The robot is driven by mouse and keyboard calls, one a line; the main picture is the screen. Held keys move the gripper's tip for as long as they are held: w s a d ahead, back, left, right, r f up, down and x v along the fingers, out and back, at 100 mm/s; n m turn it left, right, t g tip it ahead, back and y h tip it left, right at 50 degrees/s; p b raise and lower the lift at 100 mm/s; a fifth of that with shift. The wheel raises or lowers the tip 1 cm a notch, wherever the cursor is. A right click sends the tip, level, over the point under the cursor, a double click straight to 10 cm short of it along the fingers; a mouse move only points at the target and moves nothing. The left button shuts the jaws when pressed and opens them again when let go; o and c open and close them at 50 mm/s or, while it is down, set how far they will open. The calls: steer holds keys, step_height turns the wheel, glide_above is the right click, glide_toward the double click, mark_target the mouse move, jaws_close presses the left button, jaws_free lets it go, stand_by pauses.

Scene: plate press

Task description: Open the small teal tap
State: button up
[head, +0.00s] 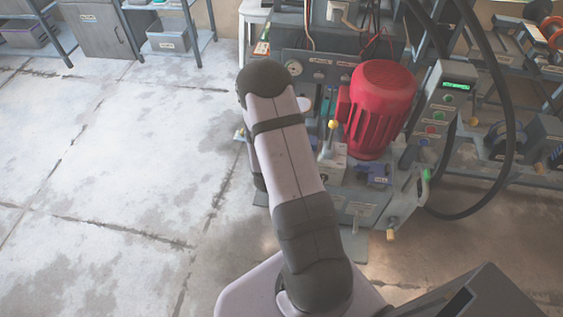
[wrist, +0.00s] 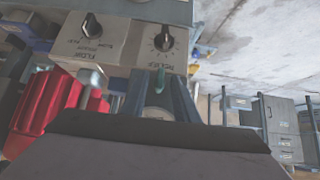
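A small teal tap handle (wrist: 160,79) shows in the wrist view, just below the right-hand black dial. My gripper (wrist: 160,88) reaches towards it with two blue-grey fingers, one on each side of the teal piece. The fingers stand apart, with a gap showing beside the teal piece, so I see no grip on it. The tap's base and lower part are hard to make out between the fingers. In the head view my arm covers the gripper, and I cannot make out the tap for sure.
Two black dials, a left one (wrist: 91,26) and a right one (wrist: 164,40), sit on pale blocks close to the fingertips. A red motor (head: 380,108) stands on the press beside my arm. A black hose (head: 508,120) loops at the right. The floor at left is clear.

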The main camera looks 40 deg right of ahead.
steer(key=v, duration=0.6)
steer(key=shift+s+a+r+p, duration=0.25)
steer(key=shift+p, duration=0.1)
stand_by(0.4)
